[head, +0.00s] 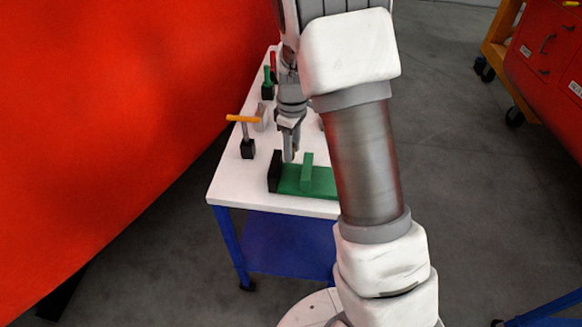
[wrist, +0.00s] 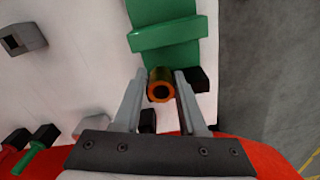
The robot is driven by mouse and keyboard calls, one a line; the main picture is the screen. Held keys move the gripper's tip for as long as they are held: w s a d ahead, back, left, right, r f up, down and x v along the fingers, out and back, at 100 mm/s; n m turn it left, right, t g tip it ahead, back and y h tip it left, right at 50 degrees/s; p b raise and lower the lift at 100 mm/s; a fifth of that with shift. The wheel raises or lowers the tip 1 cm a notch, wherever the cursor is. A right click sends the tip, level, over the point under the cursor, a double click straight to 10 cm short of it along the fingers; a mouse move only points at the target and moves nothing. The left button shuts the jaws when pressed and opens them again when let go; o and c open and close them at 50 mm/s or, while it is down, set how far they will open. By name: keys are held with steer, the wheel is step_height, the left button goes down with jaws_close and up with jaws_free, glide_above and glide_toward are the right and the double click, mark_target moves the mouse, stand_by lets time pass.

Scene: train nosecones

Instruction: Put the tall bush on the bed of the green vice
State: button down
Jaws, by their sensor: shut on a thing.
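My gripper (wrist: 158,92) is shut on the tall bush (wrist: 161,87), an orange-brown tube with a dark hole, seen end-on between the fingers in the wrist view. The green vice (wrist: 176,55) has a raised green cross bar and a black end jaw (wrist: 203,79). The bush lies between the cross bar and the black jaw in that view. In the head view my gripper (head: 290,155) points down over the left part of the green vice (head: 323,184), near its black jaw (head: 275,171). I cannot tell whether the bush touches the bed.
The vice stands on a white table (head: 232,184) with blue legs. An orange-handled tool (head: 243,118) stands in a black block left of my gripper. A grey block (wrist: 24,38) lies nearby. Red and green tools stand farther back. A red wall is on the left.

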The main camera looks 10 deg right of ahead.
mark_target(291, 177)
steer(key=shift+s+a+f, duration=0.2)
steer(key=shift+s+f, duration=0.15)
steer(key=shift+s, duration=0.15)
steer(key=shift+s+a+f, duration=0.2)
steer(key=shift+s+f, duration=0.1)
steer(key=shift+s, duration=0.15)
steer(key=shift+f+b, duration=0.3)
steer(key=shift+f, duration=1.6)
steer(key=shift+f, duration=0.25)
steer(key=shift+c, duration=2.3)
jaws_free()
steer(key=shift+r, duration=0.15)
